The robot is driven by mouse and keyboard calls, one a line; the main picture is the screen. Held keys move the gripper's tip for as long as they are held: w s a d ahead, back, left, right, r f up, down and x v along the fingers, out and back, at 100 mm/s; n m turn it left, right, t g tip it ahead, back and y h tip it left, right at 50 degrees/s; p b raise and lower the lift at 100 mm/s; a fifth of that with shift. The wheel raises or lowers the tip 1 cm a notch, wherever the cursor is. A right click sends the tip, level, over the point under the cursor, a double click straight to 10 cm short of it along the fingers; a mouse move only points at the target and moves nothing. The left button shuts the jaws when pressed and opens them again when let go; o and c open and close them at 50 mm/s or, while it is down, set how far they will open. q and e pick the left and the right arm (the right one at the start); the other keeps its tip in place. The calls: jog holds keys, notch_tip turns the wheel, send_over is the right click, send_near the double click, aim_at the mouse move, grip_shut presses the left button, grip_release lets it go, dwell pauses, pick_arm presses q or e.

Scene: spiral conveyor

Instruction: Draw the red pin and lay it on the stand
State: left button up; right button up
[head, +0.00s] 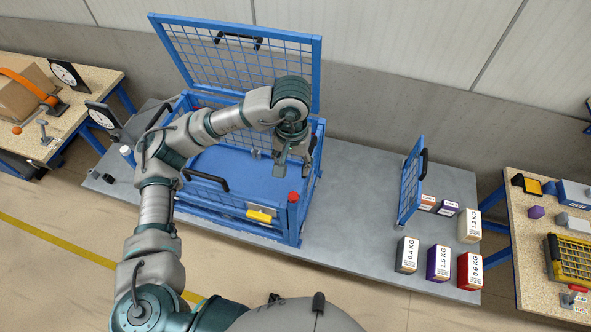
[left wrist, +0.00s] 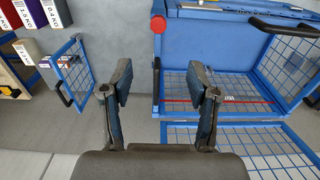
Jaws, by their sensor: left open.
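The red pin's round red head (head: 293,197) sits at the front right corner post of the blue cage (head: 215,208). The head also shows in the left wrist view (left wrist: 158,24), at the top near the middle; any shaft below it is hidden. My left gripper (head: 292,166) is open and empty. It is over the right part of the cage, beyond the red head in the head view. In the left wrist view its two fingers (left wrist: 163,95) are spread, apart from the red head. The grey bench (head: 345,215) carries the cage; I cannot tell a separate stand.
The cage's mesh lid (head: 240,55) stands raised at the back. A yellow piece (head: 262,215) is on the cage front. A small blue mesh panel (head: 410,182) stands upright to the right, with several labelled boxes (head: 438,262) near it. The bench between cage and panel is clear.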

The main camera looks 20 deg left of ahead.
aim_at(294, 196)
pick_arm(q)
jog(key=f, duration=0.5)
jog(key=f+p, duration=0.1)
jog(key=f, duration=0.8)
jog(key=shift+s+f+p, duration=0.25)
jog(key=shift+f+p, duration=0.15)
jog(key=shift+w+d+f, duration=0.15)
jog(key=shift+w+f, duration=0.05)
jog(key=shift+f, duration=0.65)
jog(key=shift+s, duration=0.1)
grip_shut()
grip_release()
jog(key=shift+r, duration=0.15)
